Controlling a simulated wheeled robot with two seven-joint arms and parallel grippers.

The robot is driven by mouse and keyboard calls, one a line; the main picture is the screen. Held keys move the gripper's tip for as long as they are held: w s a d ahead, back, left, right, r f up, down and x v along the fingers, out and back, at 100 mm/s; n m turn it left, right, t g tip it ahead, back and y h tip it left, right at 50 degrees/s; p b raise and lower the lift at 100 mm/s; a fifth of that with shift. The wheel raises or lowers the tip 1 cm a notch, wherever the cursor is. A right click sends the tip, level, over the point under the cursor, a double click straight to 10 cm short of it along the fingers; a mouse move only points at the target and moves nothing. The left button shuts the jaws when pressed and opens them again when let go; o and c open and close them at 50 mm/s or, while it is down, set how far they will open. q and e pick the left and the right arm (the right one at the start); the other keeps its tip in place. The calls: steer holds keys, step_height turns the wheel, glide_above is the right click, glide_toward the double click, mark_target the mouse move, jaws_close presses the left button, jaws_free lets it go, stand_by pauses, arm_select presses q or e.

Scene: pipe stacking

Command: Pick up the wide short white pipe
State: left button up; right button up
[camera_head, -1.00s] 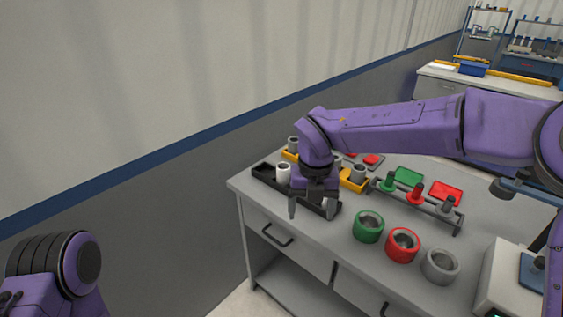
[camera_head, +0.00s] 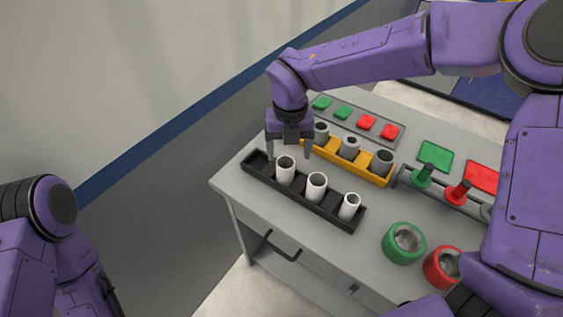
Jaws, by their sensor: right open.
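Several-slot black tray (camera_head: 258,175) on the table holds three upright, open-topped white pipes in a row. The right white pipe (camera_head: 349,207) looks the widest and shortest. The middle white pipe (camera_head: 316,187) and the left white pipe (camera_head: 285,172) look narrower and taller. My right gripper (camera_head: 288,156) points down with its fingers spread, at the left pipe's top end of the tray. It holds nothing; whether its fingers straddle the left pipe or hang behind it I cannot tell. My left arm shows at the left edge, with its gripper not clearly seen.
A yellow tray (camera_head: 376,176) with grey pipes stands just behind the black tray. Behind it is a grey panel (camera_head: 395,142) with green and red pieces.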

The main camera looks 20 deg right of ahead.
mark_target(286, 163)
steer(key=shift+s+a+f, duration=0.1)
steer(key=shift+s+f, duration=0.2)
steer(key=shift+s, duration=0.2)
steer(key=shift+s+f, duration=0.25)
steer(key=shift+s, duration=0.2)
steer(key=f, duration=0.1)
steer(key=w+f+p, duration=0.1)
steer(key=f, duration=0.1)
steer(key=w+f, duration=0.1)
steer(key=f, duration=0.1)
steer(key=shift+a+f, duration=0.25)
steer(key=shift+a, duration=0.05)
steer(key=shift+s+r, duration=0.25)
steer(key=shift+s, duration=0.1)
steer(key=shift+c, duration=0.4)
arm_select(q)
steer(key=shift+s+r, duration=0.5)
steer(key=shift+r, duration=0.25)
arm_select(e)
steer(key=shift+w+f, duration=0.1)
steer(key=shift+w, duration=0.05)
steer(key=c, duration=1)
